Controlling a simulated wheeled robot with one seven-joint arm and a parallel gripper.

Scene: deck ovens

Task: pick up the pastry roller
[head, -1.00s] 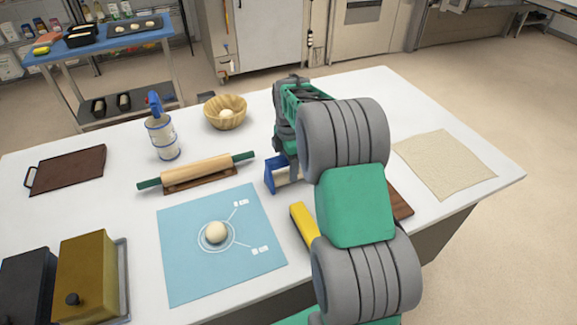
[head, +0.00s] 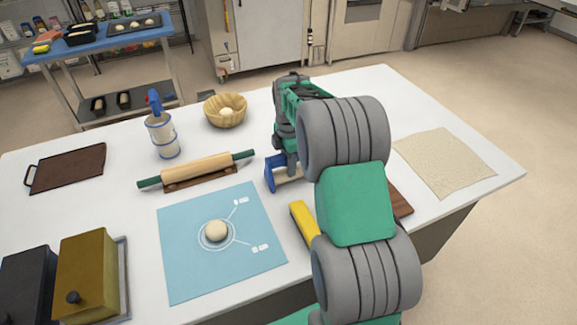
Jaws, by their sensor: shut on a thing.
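The pastry roller, with a blue frame (head: 271,174) and a pale roller, is at the middle of the table, just right of the rolling pin. My gripper (head: 289,160) points down over it and is shut on it. My own arm hides the right part of the roller and most of the fingers. I cannot tell whether the roller touches the table.
A rolling pin with green handles (head: 198,168) lies on a wooden rest. A blue mat (head: 180,270) carries a dough ball (head: 216,231). A yellow-handled tool (head: 303,220), a basket (head: 225,119) and a canister (head: 162,140) stand around.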

